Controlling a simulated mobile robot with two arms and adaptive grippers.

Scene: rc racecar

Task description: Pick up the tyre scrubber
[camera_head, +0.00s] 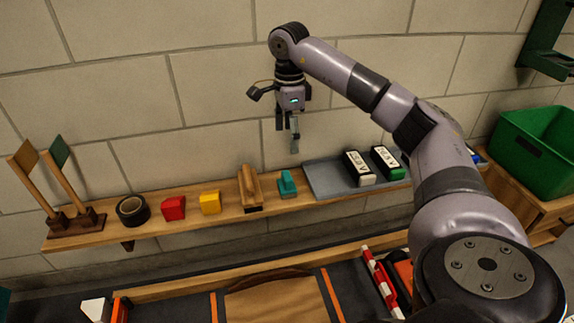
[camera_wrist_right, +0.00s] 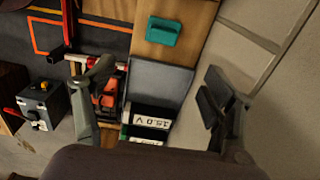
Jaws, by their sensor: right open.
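Two scrubber-like things stand side by side on the wooden wall shelf. One is a small teal block with a raised grip (camera_head: 287,184), also in the upper middle of the right wrist view (camera_wrist_right: 163,31). To its left is a wooden-handled brush (camera_head: 249,187) with a dark underside. I cannot tell for certain which is the tyre scrubber. My right gripper (camera_head: 287,135) is open and empty, pointing down above the shelf near the teal block; its fingers (camera_wrist_right: 150,100) are spread in the wrist view. My left gripper is out of view.
The shelf (camera_head: 150,222) also holds a tape roll (camera_head: 132,210), a red block (camera_head: 173,208), a yellow block (camera_head: 209,202) and wooden flags. The wall is close behind.

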